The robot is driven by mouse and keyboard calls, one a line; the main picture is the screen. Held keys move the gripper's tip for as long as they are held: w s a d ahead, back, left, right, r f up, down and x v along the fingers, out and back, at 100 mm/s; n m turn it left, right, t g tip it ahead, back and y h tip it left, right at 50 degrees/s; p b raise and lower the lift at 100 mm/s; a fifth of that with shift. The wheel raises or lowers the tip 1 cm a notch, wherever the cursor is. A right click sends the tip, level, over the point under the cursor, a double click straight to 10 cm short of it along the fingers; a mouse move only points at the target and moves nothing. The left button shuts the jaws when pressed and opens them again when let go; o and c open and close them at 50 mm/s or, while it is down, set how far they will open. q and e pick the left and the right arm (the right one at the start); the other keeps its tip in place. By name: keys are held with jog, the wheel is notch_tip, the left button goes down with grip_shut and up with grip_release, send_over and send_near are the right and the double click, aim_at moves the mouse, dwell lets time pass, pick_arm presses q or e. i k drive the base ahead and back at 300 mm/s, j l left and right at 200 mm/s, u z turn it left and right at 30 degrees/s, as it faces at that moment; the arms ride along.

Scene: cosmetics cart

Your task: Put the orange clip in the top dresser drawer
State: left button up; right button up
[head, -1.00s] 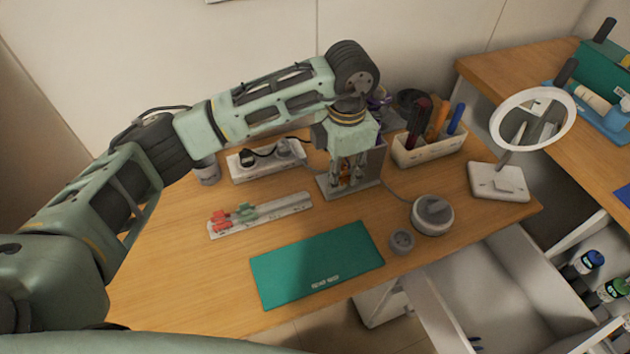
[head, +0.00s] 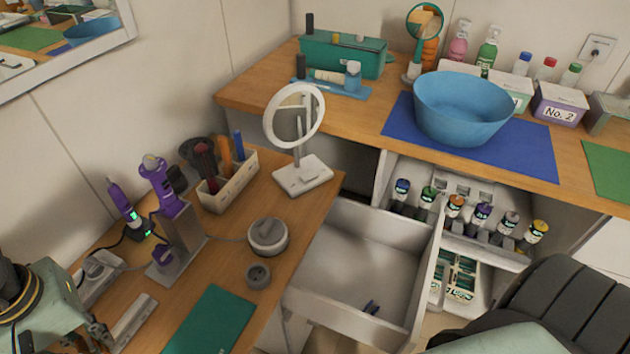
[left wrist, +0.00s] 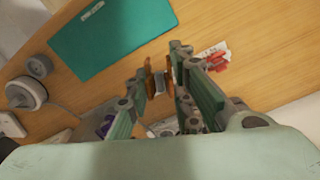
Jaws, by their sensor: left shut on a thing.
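My left gripper (left wrist: 159,84) is shut on the orange clip (left wrist: 149,76) in the left wrist view, with orange parts showing at the fingertips. In the head view the gripper (head: 98,336) is at the lower left, partly cut off, and the clip cannot be made out clearly. The dresser's top drawer (head: 345,262) is pulled open right of the desk top. The gripper is well left of the drawer. My right gripper is not in view.
A tool stand (head: 177,245) is behind the gripper. Bottles on a shelf (head: 480,244) stand right of the drawer.

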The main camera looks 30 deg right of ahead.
aim_at(386, 266)
jog(key=k+l+z, duration=0.15)
jog(key=k+l, duration=0.65)
jog(key=z, duration=1.55)
